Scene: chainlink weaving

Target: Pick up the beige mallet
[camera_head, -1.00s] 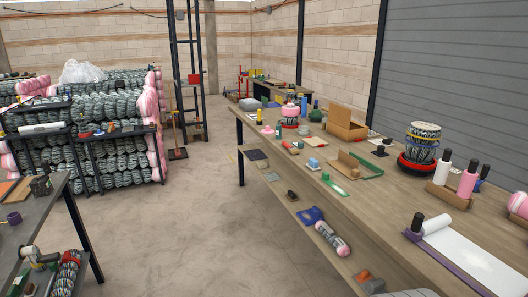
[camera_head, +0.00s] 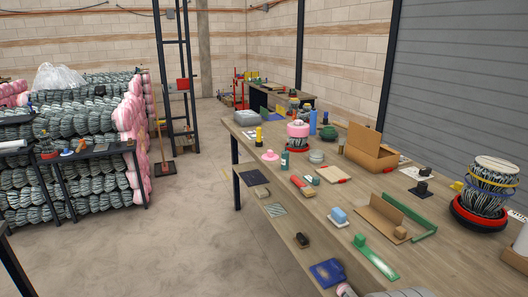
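I cannot make out a beige mallet for certain in the head view. The long wooden workbench (camera_head: 330,238) on the right carries many small items. A small tan block (camera_head: 400,233) lies by an angled cardboard piece (camera_head: 381,219) on it, but its shape is too small to name. A flat pale item with a red end (camera_head: 336,175) lies farther back on the bench.
An open cardboard box (camera_head: 371,149) and a wire-wound spool on a red base (camera_head: 490,187) stand on the bench. Stacked grey bundles (camera_head: 85,120) and a dark side table (camera_head: 98,151) are at left. The floor (camera_head: 190,230) between is clear.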

